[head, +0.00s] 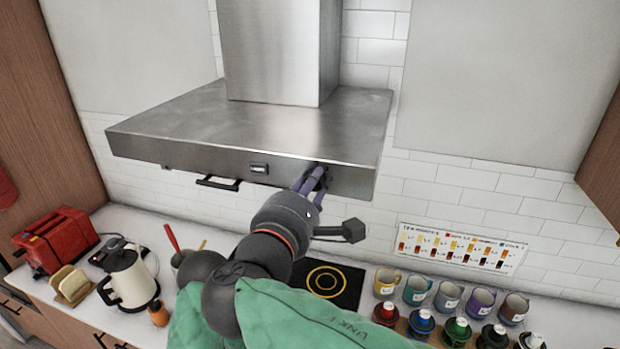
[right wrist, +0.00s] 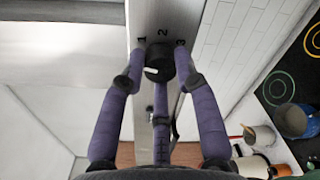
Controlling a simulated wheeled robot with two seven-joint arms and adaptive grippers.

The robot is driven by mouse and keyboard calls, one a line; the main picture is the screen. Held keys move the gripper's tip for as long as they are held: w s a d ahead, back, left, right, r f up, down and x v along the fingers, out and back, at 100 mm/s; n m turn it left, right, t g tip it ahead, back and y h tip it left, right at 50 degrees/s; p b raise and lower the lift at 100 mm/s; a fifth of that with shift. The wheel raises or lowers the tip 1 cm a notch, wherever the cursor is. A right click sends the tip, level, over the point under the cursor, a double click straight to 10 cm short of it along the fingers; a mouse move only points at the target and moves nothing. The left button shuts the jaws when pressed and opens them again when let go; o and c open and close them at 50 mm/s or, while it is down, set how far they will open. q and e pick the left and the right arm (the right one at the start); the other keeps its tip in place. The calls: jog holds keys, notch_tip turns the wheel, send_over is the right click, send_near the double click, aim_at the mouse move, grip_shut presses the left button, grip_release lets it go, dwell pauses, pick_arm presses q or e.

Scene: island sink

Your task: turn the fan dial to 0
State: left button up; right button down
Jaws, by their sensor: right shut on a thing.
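The fan dial (right wrist: 160,56) is a round black knob on the front strip of the steel range hood (head: 258,125). The numbers 1, 2 and 3 show around it in the right wrist view; no 0 can be seen. A small white mark shows on the knob's lower edge in that view. My right gripper (head: 316,178) reaches up to the right part of the hood's front face. In the right wrist view its purple fingers (right wrist: 162,70) are shut around the dial. In the head view the fingers hide most of the dial. My left gripper is not in view.
Below, the counter holds a red toaster (head: 57,240), a kettle (head: 128,280), a hob (head: 333,284) and several mugs (head: 418,290).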

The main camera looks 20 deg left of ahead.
jog(key=shift+f+n+p, duration=0.1)
jog(key=shift+n+p, duration=0.55)
jog(key=shift+n, duration=0.55)
jog(key=c, duration=0.9)
grip_release()
jog(key=s, duration=1.2)
jog(key=shift+a, duration=0.4)
